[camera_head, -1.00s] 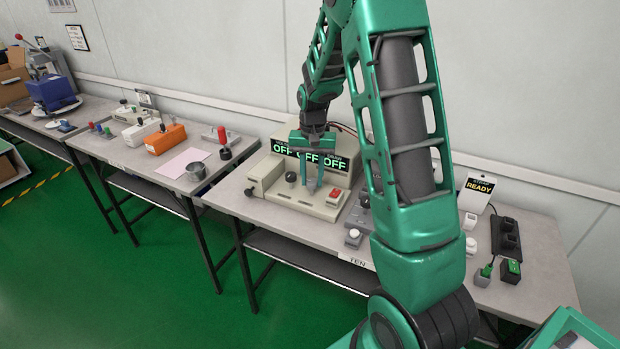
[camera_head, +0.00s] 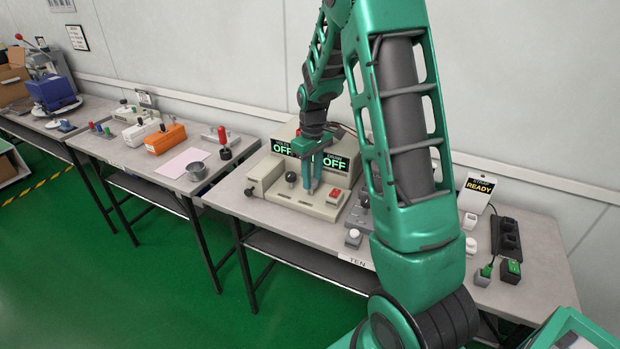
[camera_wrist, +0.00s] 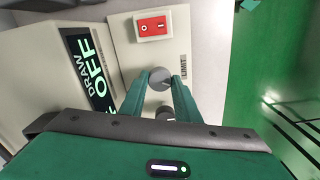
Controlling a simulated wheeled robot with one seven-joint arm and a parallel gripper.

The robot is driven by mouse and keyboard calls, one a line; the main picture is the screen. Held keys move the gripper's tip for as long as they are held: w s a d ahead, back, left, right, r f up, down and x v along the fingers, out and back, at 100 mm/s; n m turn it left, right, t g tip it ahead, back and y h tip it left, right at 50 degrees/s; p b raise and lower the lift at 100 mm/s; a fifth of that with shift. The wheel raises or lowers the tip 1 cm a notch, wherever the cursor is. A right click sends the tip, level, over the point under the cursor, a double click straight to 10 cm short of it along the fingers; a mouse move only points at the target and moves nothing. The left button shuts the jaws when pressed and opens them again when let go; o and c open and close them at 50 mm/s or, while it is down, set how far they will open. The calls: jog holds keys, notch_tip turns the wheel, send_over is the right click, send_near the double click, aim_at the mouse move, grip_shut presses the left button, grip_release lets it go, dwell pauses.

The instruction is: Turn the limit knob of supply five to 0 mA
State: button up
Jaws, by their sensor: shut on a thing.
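The beige supply (camera_head: 318,205) stands on the table, with its green displays (camera_head: 335,164) reading OFF. In the wrist view, a round grey knob (camera_wrist: 160,79) sits beside a label reading LIMIT (camera_wrist: 183,66). My gripper (camera_wrist: 161,82) is shut on this knob, one green finger on each side. The head view shows my gripper (camera_head: 311,190) pointing down onto the supply's front panel, where the fingers hide the held knob. Its pointer and scale cannot be read. No supply number is readable.
A red rocker switch (camera_head: 336,194) is right of my fingers. A dark knob (camera_head: 290,177) is on their left and a beige block (camera_head: 266,172) further left. A small grey box with a pale knob (camera_head: 353,237) stands near the table's front edge.

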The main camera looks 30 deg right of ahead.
jog(key=n, duration=0.5)
jog(key=shift+w+r, duration=0.15)
jog(key=shift+w, duration=0.1)
jog(key=shift+n, duration=0.3)
jog(key=o, duration=0.8)
jog(key=shift+o, duration=1.2)
jog(key=shift+s, duration=0.1)
notch_tip(320, 180, up, 11)
jog(key=shift+f, duration=0.2)
